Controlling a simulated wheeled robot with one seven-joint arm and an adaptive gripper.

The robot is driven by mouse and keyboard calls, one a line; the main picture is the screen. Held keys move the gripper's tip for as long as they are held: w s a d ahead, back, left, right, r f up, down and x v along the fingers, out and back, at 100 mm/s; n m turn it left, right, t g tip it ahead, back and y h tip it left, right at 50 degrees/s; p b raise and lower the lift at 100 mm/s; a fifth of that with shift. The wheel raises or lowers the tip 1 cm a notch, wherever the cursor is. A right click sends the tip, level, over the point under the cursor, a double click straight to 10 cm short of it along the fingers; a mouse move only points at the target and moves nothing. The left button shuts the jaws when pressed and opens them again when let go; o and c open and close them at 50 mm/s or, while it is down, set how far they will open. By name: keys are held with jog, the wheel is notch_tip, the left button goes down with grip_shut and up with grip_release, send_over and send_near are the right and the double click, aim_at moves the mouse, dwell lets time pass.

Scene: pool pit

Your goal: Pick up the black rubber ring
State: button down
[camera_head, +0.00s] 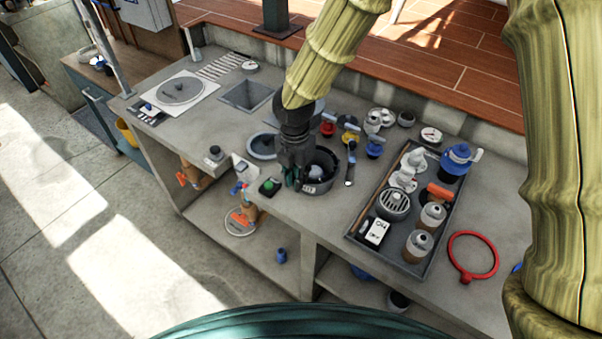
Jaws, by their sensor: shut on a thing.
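I cannot tell whether this is the black rubber ring; no separate black rubber ring shows clearly elsewhere. A pale round thing (317,172) sits inside the tub. I cannot tell whether the fingers touch the tub's rim.
A dark tray (352,233) with several jars and fittings stands to the right. A square opening (246,97) is behind.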

jog(key=shift+r+b, duration=0.3)
jog(key=shift+r, duration=0.25)
jog(key=shift+r+b, duration=0.45)
jog(key=shift+r, duration=0.45)
jog(key=s+a+r+b, duration=0.2)
jog(key=s+a+b, duration=0.2)
jog(key=s+a, duration=0.6)
jog(key=a, duration=0.2)
jog(key=shift+a, duration=0.35)
jog(key=shift+f, duration=0.1)
